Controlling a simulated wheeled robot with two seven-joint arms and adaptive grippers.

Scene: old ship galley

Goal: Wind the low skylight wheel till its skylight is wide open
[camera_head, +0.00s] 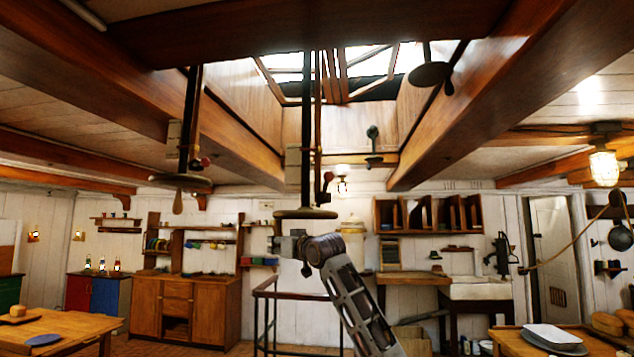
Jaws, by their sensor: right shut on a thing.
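The low skylight wheel (305,213) is a dark flat disc, seen nearly edge-on, at the bottom of a long dark upright shaft (306,130). My right gripper (297,245) is just under the disc, its arm coming up from below right. It is shut on the wheel's handle, which the jaws mostly hide; a dark tip shows below them. The skylight (370,65) is overhead, with bright panes and wooden bars set at a slant. The ceiling beam cuts off part of it, so I cannot tell how far open it is. My left gripper is not in view.
Another wheel (180,183) with a hanging handle is at left. A higher wheel (430,73) hangs at upper right, and a smaller one (374,160) is behind. A railing (268,293) stands below my gripper. Tables stand at lower left (75,325) and lower right (507,340).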

